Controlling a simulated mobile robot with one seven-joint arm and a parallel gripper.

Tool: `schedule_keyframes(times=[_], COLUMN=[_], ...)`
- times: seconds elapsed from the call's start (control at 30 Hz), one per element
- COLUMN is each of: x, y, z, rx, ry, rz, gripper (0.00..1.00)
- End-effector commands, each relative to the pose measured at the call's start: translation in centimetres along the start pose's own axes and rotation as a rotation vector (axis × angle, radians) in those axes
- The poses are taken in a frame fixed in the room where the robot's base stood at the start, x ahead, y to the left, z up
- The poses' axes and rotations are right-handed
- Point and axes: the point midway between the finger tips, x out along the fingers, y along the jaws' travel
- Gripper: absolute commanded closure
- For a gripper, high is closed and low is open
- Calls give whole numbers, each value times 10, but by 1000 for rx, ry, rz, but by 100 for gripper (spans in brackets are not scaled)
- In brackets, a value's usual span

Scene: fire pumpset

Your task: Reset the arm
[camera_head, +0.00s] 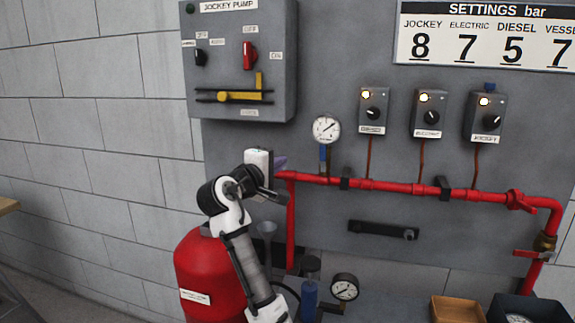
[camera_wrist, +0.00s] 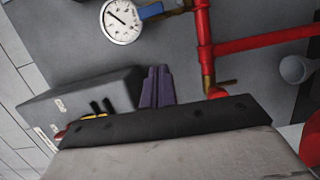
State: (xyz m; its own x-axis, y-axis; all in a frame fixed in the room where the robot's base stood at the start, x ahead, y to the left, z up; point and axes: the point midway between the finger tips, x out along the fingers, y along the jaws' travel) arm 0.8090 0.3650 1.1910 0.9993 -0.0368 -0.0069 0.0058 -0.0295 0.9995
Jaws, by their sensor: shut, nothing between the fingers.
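My arm rises from the bottom of the head view, in front of the red vessel, and bends at a dark wrist joint. My gripper (camera_head: 281,162) is at its end, just above the left end of the red pipe and below the jockey pump box. In the wrist view its purple fingers (camera_wrist: 157,72) stand together, shut, with nothing seen between them. They point towards the grey panel, and I cannot tell how far from it they are.
The jockey pump box (camera_head: 240,60) hangs above my gripper. A pressure gauge (camera_head: 326,129) and the red pipe (camera_head: 385,187) are close on the right. The red vessel (camera_head: 208,275) stands below. A wooden tray (camera_head: 457,310) lies at the lower right.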

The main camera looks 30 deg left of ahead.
Motion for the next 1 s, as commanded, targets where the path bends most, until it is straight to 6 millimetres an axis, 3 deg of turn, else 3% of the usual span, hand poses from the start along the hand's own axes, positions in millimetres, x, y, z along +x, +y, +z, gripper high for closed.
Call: schedule_keyframes(times=[0.3,0.37,0.47,0.57,0.6,0.73,0.87,1.0], x=[-11,-17,-43,-94,-121,-216,-309,-391], y=[1,3,11,28,37,66,90,108], z=[-2,-10,-34,-64,-72,-78,-50,6], rx=[10,39,151,345,439,750,1046,1328], ry=[15,58,215,470,588,966,1320,1660], rz=[8,31,105,201,234,309,337,334], gripper=[100,100,100,100,100,100,100,100])
